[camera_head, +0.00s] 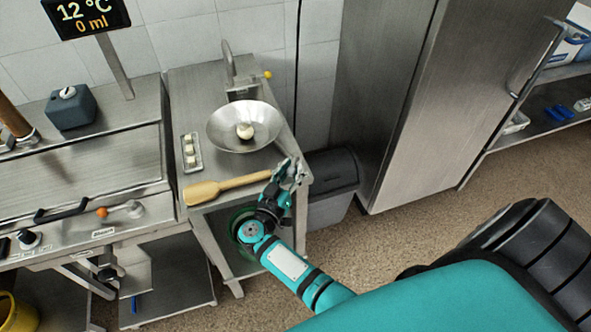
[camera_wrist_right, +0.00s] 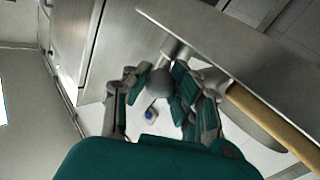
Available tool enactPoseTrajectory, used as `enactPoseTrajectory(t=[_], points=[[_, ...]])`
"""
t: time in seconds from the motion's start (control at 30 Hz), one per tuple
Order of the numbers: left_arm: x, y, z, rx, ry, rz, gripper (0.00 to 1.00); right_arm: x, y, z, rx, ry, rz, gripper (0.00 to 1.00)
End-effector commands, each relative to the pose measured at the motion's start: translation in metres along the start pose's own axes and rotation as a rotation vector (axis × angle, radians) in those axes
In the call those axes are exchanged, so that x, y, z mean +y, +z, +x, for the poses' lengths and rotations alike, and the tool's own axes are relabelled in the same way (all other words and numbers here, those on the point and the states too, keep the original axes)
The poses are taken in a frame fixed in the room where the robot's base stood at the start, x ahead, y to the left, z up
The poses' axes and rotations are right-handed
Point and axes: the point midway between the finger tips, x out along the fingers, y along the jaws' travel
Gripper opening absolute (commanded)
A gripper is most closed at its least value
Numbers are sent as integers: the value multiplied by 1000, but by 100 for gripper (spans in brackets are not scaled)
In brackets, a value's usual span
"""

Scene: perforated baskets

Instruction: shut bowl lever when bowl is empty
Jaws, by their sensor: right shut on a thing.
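The wide steel bowl (camera_head: 228,140) sits in the steel counter below a tap. A pale round piece (camera_head: 245,131) shows at its bottom, and I see no liquid in it. The display (camera_head: 85,14) reads 12 °C and 0 ml. My right gripper (camera_head: 290,171) is at the counter's front right corner, beside the bowl. In the right wrist view its fingers are closed around a grey ball knob (camera_wrist_right: 160,83), which seems to be the end of the bowl lever. The rest of the lever is largely hidden. My left gripper is not in view.
A wooden paddle (camera_head: 228,187) lies along the counter's front edge, close to my right gripper. A small tray of white pieces (camera_head: 191,153) is left of the bowl. A grey bin (camera_head: 332,185) and tall steel cabinet (camera_head: 400,100) stand to the right.

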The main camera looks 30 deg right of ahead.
Motion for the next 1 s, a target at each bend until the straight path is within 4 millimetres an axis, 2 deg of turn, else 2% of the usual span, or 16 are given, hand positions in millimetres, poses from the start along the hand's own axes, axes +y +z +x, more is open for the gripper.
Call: enactPoseTrajectory(t=[0.23, 0.67, 0.7, 0.9, 1.0], points=[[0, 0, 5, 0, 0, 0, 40, -5, 2, -2, -19, 67, -1, 0], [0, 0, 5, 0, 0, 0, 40, -5, 2, -2, -21, 80, -1, 0], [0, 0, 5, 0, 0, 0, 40, -5, 2, -2, -21, 80, -2, 23], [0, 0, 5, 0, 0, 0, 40, -5, 1, -2, -19, 80, -1, 49], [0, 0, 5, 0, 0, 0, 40, -5, 0, -1, -18, 81, 0, 51]])
